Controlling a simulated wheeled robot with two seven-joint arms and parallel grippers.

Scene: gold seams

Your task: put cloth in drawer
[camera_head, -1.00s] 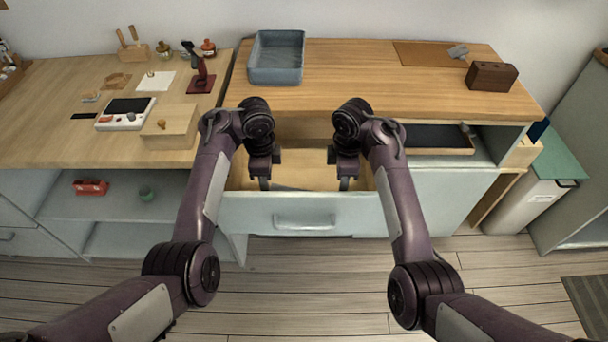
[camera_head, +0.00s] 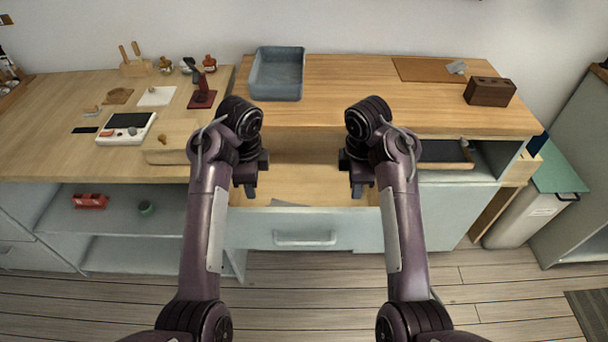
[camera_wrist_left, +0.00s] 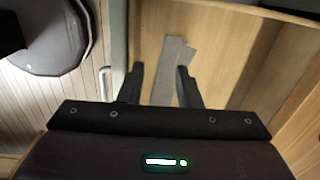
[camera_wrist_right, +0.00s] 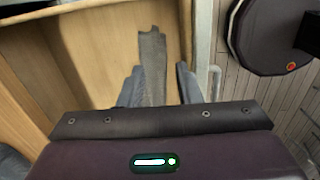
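The grey cloth (camera_head: 288,203) lies on the floor of the pulled-out drawer (camera_head: 306,228), close to its front panel; only a small part shows in the head view. It also shows as a long flat grey strip in the left wrist view (camera_wrist_left: 172,65) and the right wrist view (camera_wrist_right: 152,62). My left gripper (camera_head: 250,190) is open and empty above the drawer's left side. My right gripper (camera_head: 357,190) is open and empty above the drawer's right side. In both wrist views the cloth appears below and between the spread fingers, apart from them.
The wooden counter (camera_head: 350,100) overhangs the drawer's back. A blue-grey tray (camera_head: 277,95) and a dark brown block (camera_head: 490,92) stand on it. An open shelf compartment (camera_head: 490,157) is to the right.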

